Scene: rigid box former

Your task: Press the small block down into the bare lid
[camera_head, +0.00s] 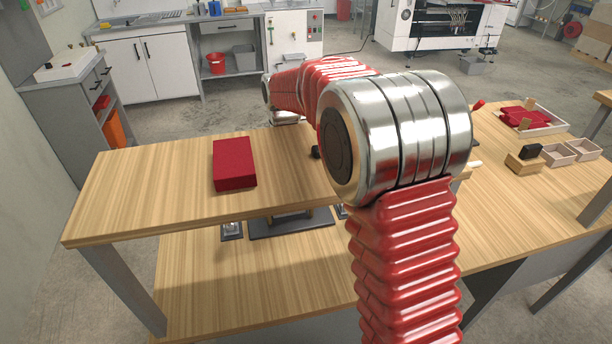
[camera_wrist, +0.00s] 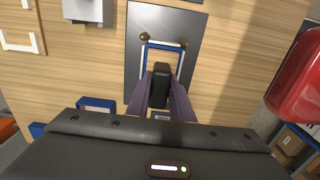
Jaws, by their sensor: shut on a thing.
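My gripper (camera_wrist: 161,88) is shut on a small dark block (camera_wrist: 160,73), held upright between its two fingers in the wrist view. Beyond the block, a rectangular frame with blue and white edges (camera_wrist: 148,56) lies on a dark plate (camera_wrist: 135,60). Two brass-coloured knobs stand at its far corners. I cannot tell whether this frame is the bare lid, or whether the block touches it. In the head view the dark plate (camera_head: 305,230) shows partly, below the raised wooden shelf. My gripper is hidden there.
A dark red box (camera_head: 234,163) lies on the raised shelf (camera_head: 130,190). On the right of the table stand a tray (camera_head: 551,128) with red pieces, a wooden holder (camera_head: 520,165) with a black piece, and small open boxes (camera_head: 584,150). The shelf overhangs the dark plate.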

